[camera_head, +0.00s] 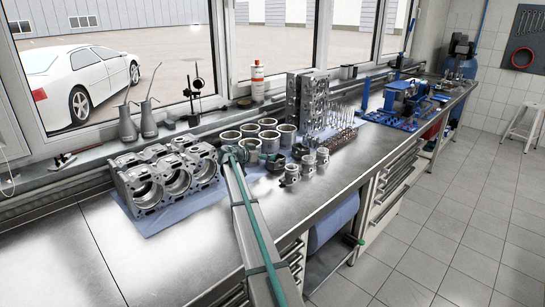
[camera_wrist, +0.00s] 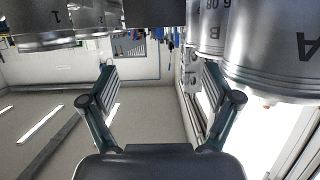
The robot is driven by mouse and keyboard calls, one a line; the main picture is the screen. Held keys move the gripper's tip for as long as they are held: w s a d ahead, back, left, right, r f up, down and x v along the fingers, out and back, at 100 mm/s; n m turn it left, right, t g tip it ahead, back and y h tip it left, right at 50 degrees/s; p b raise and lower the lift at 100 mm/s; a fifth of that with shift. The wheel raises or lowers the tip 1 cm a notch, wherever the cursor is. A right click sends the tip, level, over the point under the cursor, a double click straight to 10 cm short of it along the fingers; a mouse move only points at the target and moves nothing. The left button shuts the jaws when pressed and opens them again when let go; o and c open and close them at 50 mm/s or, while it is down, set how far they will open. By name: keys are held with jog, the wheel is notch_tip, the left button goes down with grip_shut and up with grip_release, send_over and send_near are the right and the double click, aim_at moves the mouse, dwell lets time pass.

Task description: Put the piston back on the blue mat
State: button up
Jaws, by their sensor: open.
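Several grey metal pistons stand on the bench in the head view, the front one (camera_head: 291,174) just right of my gripper (camera_head: 262,156). In the wrist view my gripper (camera_wrist: 160,74) has its two fingers spread wide, with nothing between them. A metal cylinder marked 1 (camera_wrist: 45,30), seemingly a piston, shows at the upper left there, apart from the fingers. The blue mat (camera_head: 190,213) lies under the engine block; the block and my arm cover much of it. I cannot tell how far it reaches under the pistons.
The engine block (camera_head: 165,178) stands left of my arm. Several open cylinder liners (camera_head: 230,138) stand behind my gripper; a lettered liner (camera_wrist: 275,50) is close at right in the wrist view. The cylinder head (camera_head: 307,98) stands upright behind. Bare bench (camera_head: 75,255) is clear at left.

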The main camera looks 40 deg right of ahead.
jog(key=b+v, duration=0.1)
jog(key=v, duration=0.4)
dwell(0.3)
